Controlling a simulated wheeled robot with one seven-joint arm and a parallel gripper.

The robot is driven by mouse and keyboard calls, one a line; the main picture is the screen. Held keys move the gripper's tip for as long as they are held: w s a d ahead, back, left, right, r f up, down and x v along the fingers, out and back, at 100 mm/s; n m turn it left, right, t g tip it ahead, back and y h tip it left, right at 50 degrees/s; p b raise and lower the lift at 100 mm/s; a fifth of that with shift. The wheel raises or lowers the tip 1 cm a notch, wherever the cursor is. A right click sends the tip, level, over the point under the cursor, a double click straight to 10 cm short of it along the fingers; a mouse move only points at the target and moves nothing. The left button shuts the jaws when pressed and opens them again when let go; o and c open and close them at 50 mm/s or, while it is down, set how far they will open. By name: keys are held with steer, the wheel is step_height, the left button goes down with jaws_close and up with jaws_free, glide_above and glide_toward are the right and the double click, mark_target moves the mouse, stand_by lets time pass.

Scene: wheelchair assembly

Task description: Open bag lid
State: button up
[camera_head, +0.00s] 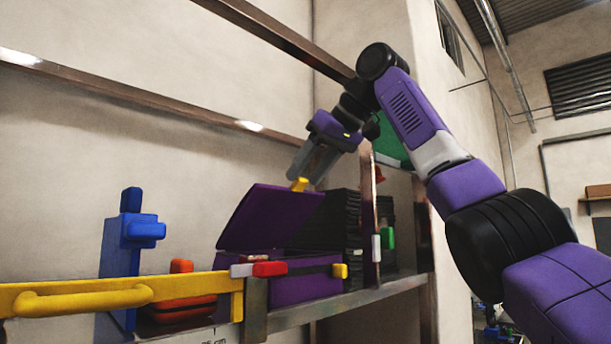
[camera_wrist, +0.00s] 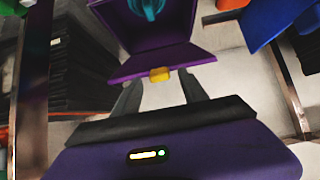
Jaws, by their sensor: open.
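The purple bag (camera_head: 300,290) sits on a metal shelf. Its purple lid (camera_head: 265,220) is raised and tilted, so the bag stands at least partly open. A yellow tab (camera_head: 299,185) is on the lid's upper edge. In the wrist view the lid (camera_wrist: 160,61) and its yellow tab (camera_wrist: 160,75) are straight ahead, with a teal item (camera_wrist: 150,8) beyond. My gripper (camera_head: 303,172) is open at the lid's upper edge. In the wrist view its fingertips (camera_wrist: 160,80) are spread to either side of the tab; I cannot tell whether they touch it.
A blue tool-like object (camera_head: 120,260) and a red object (camera_head: 182,300) stand left of the bag. A yellow rail (camera_head: 90,298) crosses in front. Black stacked items (camera_head: 342,225) and a metal post (camera_head: 368,210) are close on the right.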

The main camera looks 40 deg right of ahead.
steer(key=v, duration=0.6)
steer(key=shift+s, duration=0.15)
steer(key=shift+r, duration=0.1)
steer(key=shift+c, duration=0.2)
